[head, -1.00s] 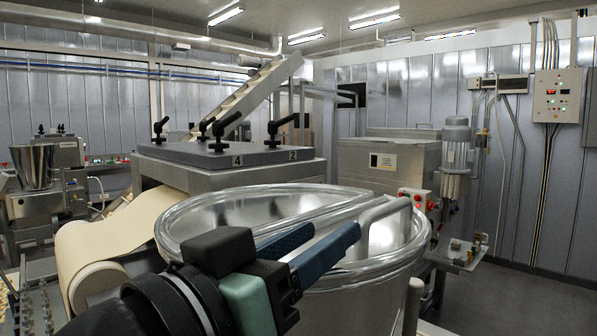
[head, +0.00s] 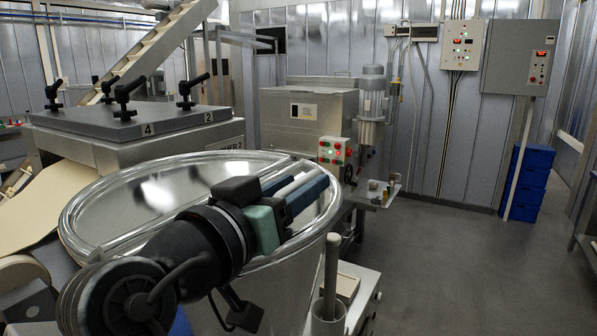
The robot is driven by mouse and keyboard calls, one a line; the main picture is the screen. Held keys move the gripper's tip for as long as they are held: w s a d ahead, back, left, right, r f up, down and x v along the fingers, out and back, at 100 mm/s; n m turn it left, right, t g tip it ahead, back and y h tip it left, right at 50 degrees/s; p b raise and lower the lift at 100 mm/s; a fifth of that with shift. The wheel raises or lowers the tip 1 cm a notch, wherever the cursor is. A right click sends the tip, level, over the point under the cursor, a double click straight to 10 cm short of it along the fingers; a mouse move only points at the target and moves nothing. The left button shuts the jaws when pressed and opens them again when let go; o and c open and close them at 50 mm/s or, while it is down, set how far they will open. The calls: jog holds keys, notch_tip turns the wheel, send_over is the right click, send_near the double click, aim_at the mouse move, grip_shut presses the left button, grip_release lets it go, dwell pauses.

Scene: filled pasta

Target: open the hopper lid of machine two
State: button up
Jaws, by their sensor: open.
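The hopper is a large round shiny metal vessel (head: 285,290) in the foreground of the head view. Its polished top (head: 150,205) lies level with the rim, and a straight seam or bar crosses it. No number shows on the vessel. My gripper (head: 300,187) is over the right part of the top, with its two blue fingers apart. A pale bar, which looks like the lid handle (head: 291,186), shows between the fingers. I cannot tell whether they touch it. My wrist hides the front part of the top.
Behind left stands a grey box (head: 110,125) with black clamp knobs and labels 4 and 2. Behind are a steel cabinet (head: 305,120) and a button panel (head: 335,150). Blue crates (head: 527,180) stand at the right wall. The floor (head: 450,270) at right is clear.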

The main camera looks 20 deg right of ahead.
jog(key=shift+w+d, duration=0.25)
grip_shut()
dwell(1.4)
